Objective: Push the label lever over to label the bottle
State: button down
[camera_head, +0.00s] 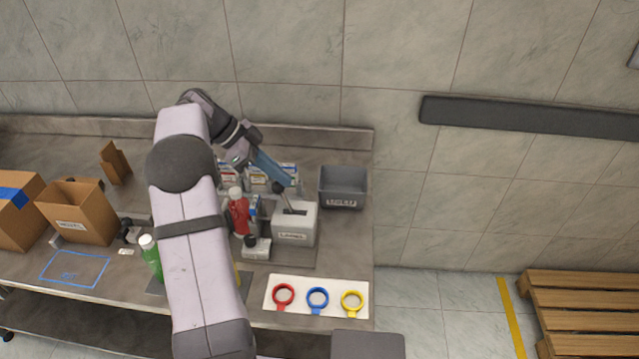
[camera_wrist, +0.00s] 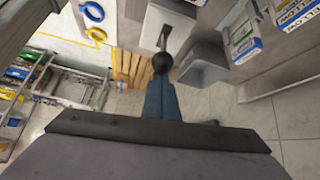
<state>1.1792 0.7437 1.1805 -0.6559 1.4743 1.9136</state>
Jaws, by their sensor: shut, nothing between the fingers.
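The label lever (camera_head: 287,199) is a thin rod with a black ball knob, rising from a slot in a white box (camera_head: 293,232) with a printed label. In the wrist view the lever's knob (camera_wrist: 163,62) is just beyond my gripper (camera_wrist: 162,78); I cannot tell whether they touch. My gripper (camera_head: 277,183) has blue fingers, shut and empty, angled down to the knob in the head view. A red bottle (camera_head: 239,214) with a pale cap stands upright left of the white box. A green bottle (camera_head: 151,259) with a white cap stands further left, partly hidden by my arm.
A grey bin (camera_head: 342,188) stands close behind right of the white box. A white board (camera_head: 334,305) with red, blue and yellow rings lies in front. Open cardboard boxes (camera_head: 80,215) stand at left. A small black-knobbed device (camera_head: 256,249) is beside the red bottle.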

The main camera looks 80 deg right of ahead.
jog(key=shift+w+f, duration=0.15)
jog(key=shift+w, duration=0.2)
jog(key=shift+s, duration=0.1)
jog(key=shift+s+d+r, duration=0.15)
jog(key=shift+s+r, duration=0.2)
jog(key=shift+s, duration=0.2)
jog(key=w+r+b, duration=0.1)
jog(key=w+r, duration=0.3)
jog(key=r, duration=0.4)
jog(key=shift+r, duration=0.25)
